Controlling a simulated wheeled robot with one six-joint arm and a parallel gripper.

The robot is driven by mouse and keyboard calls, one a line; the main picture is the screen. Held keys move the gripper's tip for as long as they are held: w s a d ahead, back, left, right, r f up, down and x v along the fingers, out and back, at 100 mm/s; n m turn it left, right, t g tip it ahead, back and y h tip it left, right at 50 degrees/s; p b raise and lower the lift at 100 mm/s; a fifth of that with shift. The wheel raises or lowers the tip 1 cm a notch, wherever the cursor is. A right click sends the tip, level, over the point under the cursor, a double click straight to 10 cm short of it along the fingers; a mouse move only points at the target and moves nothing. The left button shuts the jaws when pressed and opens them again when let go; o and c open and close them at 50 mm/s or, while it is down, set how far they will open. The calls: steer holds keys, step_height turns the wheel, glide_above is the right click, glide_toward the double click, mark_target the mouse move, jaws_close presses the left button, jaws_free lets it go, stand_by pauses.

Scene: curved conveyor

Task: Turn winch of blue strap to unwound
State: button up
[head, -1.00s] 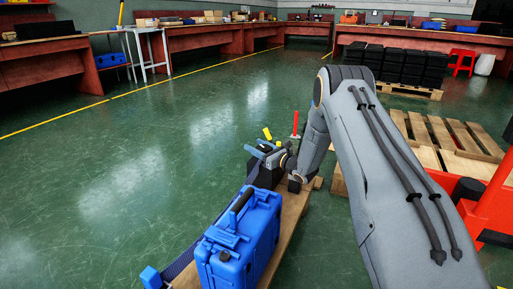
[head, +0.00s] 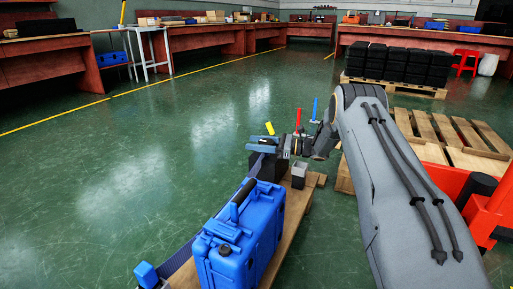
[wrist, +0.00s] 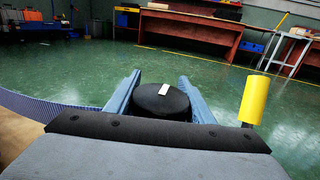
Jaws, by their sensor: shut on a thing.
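The blue strap (head: 176,262) runs along the wooden board beside the blue case (head: 235,245), up to a dark winch block (head: 262,168) at the board's far end. In the wrist view a ribbed blue strap (wrist: 45,112) passes at left. My gripper (head: 262,146) reaches in from the right at the winch. In the wrist view its two blue fingers stand on either side of a round black piece (wrist: 161,101) with a white mark. My gripper is shut on this piece; their contact is partly hidden. A yellow handle (wrist: 255,100) stands just right of the fingers.
A red handle (head: 297,120) and a blue handle (head: 315,110) stand behind the winch. A small grey block (head: 300,174) sits on the board. Wooden pallets (head: 455,135) and a red frame (head: 485,205) are at right. The green floor at left is clear.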

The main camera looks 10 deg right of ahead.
steer(key=n+g, duration=0.1)
steer(key=n+g+b, duration=0.1)
steer(key=g+y+b, duration=0.1)
steer(key=g, duration=0.1)
steer(key=shift+s+a+f+n, duration=0.15)
steer(key=shift+s+f+n, duration=0.1)
steer(key=shift+s+n, duration=0.15)
steer(key=shift+s+r+n+g+b, duration=0.1)
steer(key=shift+s+n+g+b, duration=0.2)
steer(key=shift+n+g, duration=0.45)
steer(key=shift+s+n+g+b, duration=0.2)
steer(key=shift+n+g+b, duration=0.2)
steer(key=shift+g, duration=0.75)
steer(key=shift+s+n+g, duration=0.15)
steer(key=shift+n+g, duration=0.1)
steer(key=shift+g, duration=0.15)
steer(key=o, duration=1.1)
steer(key=shift+r, duration=0.1)
steer(key=shift+c, duration=0.2)
